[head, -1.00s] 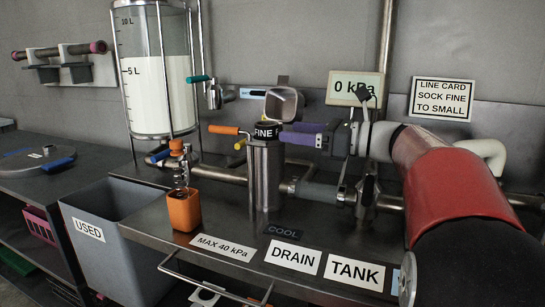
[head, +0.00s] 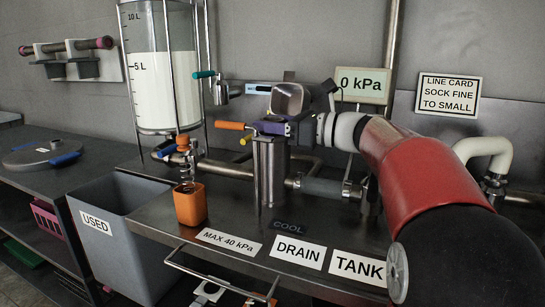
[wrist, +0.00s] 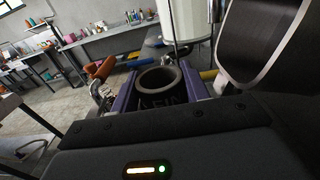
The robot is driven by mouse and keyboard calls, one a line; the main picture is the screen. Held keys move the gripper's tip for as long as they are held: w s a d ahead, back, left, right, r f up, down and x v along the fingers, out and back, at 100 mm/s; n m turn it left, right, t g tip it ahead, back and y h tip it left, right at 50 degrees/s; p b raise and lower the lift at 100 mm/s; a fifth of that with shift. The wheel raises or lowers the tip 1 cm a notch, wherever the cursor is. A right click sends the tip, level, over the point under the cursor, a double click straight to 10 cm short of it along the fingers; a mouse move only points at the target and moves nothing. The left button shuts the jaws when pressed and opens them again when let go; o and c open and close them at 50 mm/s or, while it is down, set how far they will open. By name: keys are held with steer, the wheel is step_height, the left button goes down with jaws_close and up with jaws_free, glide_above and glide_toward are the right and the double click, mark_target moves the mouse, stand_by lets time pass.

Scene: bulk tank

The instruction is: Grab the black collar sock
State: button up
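The black collar sock (wrist: 160,101) shows in the wrist view as a dark ring with an open round top and part of the word FINE on its side. It sits at the top of the upright steel housing (head: 270,172). My gripper (head: 268,126) is at the top of that housing in the head view and hides most of the collar. In the wrist view its two purple fingers (wrist: 159,90) stand apart, one on each side of the collar. I see no clear sign of them squeezing it.
An orange cup (head: 190,204) stands left of the housing on the steel bench. A grey bin marked USED (head: 120,235) is further left. An orange handle (head: 229,125) is close to my gripper's left. The milk cylinder (head: 160,70) stands behind.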

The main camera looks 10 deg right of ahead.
steer(key=c, duration=0.8)
steer(key=shift+r, duration=0.1)
